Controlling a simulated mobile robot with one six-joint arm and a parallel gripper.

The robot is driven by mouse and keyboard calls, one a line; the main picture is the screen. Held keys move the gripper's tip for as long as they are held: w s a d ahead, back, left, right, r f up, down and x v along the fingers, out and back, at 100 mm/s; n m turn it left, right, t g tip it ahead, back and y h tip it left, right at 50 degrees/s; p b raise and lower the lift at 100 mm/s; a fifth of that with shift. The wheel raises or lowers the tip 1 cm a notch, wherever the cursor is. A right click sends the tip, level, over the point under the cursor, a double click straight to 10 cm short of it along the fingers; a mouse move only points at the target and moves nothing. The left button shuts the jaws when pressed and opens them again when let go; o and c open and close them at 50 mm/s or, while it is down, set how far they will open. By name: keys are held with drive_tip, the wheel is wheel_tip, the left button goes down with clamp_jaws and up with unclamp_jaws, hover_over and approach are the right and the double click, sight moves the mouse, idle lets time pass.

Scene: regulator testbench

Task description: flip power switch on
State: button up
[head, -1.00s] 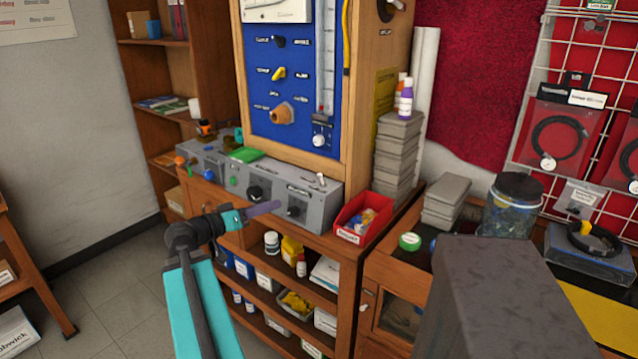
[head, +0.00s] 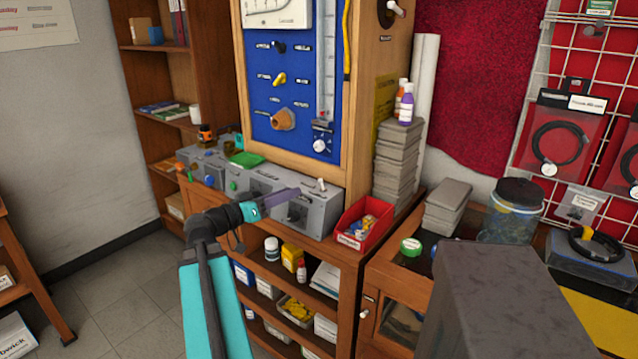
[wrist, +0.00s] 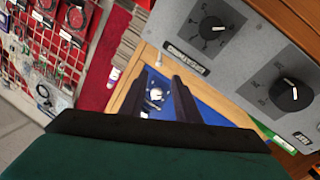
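A row of grey control boxes (head: 318,212) stands on the wooden bench below the blue panel. A small pale lever (head: 321,185) sticks up from the right-hand box. No label reads clearly as the power switch, so I cannot tell which control it is. My gripper (head: 294,193) is in front of the right-hand box, and its fingers hide part of that box's face. In the wrist view my gripper (wrist: 160,75) has its two dark fingers apart, with nothing between them. That view shows two black knobs (wrist: 291,95) (wrist: 212,28) on the grey box face, to the right of the fingers.
The blue panel (head: 290,95) with knobs and a gauge rises behind the boxes. A red bin (head: 362,226) sits right of them, near stacked grey boxes (head: 397,160). Shelves below hold bottles and cartons. Open floor (head: 130,280) lies at the left.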

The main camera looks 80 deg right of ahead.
sight(320, 181)
drive_tip(key=p+x, duration=0.2)
drive_tip(key=x, duration=1)
drive_tip(key=shift+s+d, duration=0.1)
drive_tip(key=shift+s, duration=0.05)
drive_tip(key=shift+c, duration=0.2)
